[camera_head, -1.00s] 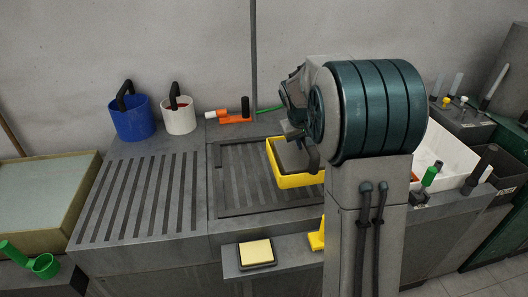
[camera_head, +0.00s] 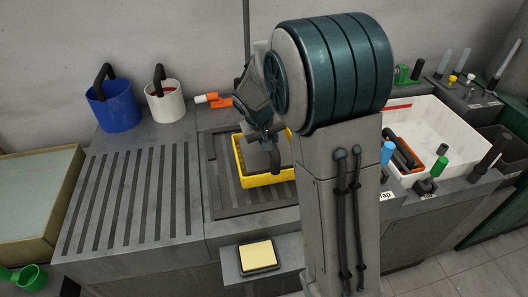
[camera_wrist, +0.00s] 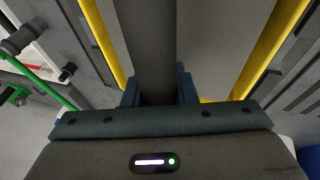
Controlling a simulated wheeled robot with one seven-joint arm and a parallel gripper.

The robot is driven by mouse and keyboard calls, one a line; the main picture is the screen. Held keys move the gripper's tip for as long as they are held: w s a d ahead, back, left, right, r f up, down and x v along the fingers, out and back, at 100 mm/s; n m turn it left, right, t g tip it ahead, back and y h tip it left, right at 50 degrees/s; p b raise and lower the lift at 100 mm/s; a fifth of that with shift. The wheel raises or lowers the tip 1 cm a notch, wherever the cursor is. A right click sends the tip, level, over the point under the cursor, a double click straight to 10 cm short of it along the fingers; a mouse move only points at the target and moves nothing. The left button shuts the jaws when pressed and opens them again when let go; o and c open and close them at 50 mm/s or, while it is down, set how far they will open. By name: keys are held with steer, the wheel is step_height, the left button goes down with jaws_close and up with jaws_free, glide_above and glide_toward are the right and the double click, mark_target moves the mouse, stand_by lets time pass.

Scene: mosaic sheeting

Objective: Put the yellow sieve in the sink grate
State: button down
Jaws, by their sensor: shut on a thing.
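The yellow sieve (camera_head: 264,180) has a yellow rim, a grey inside and a dark handle. It is over the right part of the sink grate (camera_head: 222,192), a dark slatted square in the grey counter. I cannot tell if it touches the grate. My gripper (camera_head: 268,143) is above the sieve and shut on its dark handle (camera_wrist: 146,45). In the wrist view the yellow rim (camera_wrist: 102,38) shows on both sides of the handle. My arm hides the counter to the right of the sieve.
A blue bucket (camera_head: 112,106) and a white bucket (camera_head: 166,105) stand behind the slotted drainboard (camera_head: 130,200) at left. An orange tool (camera_head: 216,101) lies behind the grate. A yellow sponge (camera_head: 258,256) sits on the front ledge. A white basin (camera_head: 450,130) with tools is at right.

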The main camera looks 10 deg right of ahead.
mark_target(266, 157)
steer(key=shift+s+a+f, duration=0.3)
steer(key=shift+a+f, duration=0.15)
steer(key=shift+a, duration=0.3)
steer(key=shift+f+p, duration=0.3)
steer(key=shift+f, duration=1.7)
steer(key=shift+f, duration=0.15)
steer(key=c, duration=1.2)
jaws_free()
steer(key=shift+o, duration=0.2)
steer(key=shift+r, duration=0.3)
steer(key=v, duration=1.1)
steer(key=s+d+r+y, duration=0.1)
steer(key=s, duration=1)
steer(key=s+d+r+y, duration=0.1)
steer(key=s+d+y, duration=0.1)
steer(key=s, duration=0.9)
steer(key=shift+s+d+r+m+g+b, duration=0.2)
steer(key=shift+d+r+m+g+b, duration=0.15)
steer(key=shift+m+b, duration=0.1)
